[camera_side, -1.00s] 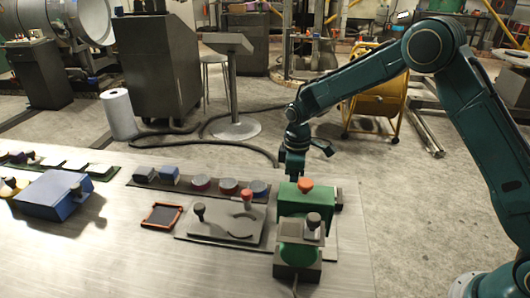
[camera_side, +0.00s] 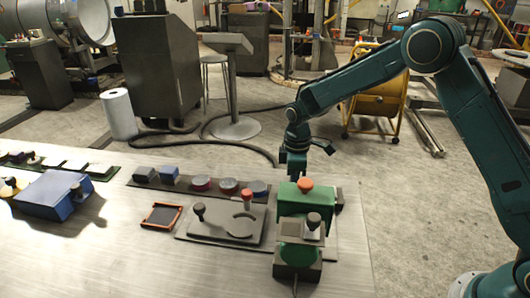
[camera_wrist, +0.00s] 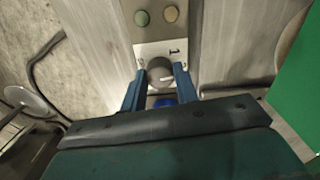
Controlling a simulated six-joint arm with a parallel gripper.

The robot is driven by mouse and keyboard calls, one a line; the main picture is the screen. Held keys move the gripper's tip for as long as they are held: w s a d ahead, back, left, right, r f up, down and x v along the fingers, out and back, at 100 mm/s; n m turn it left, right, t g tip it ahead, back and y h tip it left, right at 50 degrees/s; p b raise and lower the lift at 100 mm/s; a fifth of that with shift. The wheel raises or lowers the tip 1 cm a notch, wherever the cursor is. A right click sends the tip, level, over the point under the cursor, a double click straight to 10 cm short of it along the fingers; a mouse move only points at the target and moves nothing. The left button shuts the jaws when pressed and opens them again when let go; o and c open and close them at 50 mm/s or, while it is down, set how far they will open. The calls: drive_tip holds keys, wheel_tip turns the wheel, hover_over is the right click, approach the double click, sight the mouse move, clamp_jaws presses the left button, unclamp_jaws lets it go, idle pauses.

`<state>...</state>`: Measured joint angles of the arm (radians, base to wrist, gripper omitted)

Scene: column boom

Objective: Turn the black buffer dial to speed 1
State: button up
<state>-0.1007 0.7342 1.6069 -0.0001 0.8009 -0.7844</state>
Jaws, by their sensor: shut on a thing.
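In the wrist view my gripper (camera_wrist: 159,82) is shut on the round dark dial (camera_wrist: 158,70), with one blue finger on each side of it. The dial sits on a white plate (camera_wrist: 150,50) marked "0" at its upper left and "1" at its upper right. A white pointer line on the dial points to the right, below the "1". In the side view my gripper (camera_side: 296,172) is low behind the green machine (camera_side: 292,200), which hides the dial there.
A green button (camera_wrist: 141,18) and a tan button (camera_wrist: 170,14) lie beyond the plate. A blue round part (camera_wrist: 165,101) shows between the fingers. An orange-red knob (camera_side: 305,184) tops the green machine. A grey plate with handles (camera_side: 225,222) lies to its left.

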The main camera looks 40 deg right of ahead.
drive_tip(key=n, duration=0.3)
drive_tip(key=shift+n, duration=0.3)
drive_tip(key=n, duration=0.4)
idle(0.3)
drive_tip(key=o, duration=1)
drive_tip(key=shift+r, duration=0.15)
drive_tip(key=shift+r, duration=6.85)
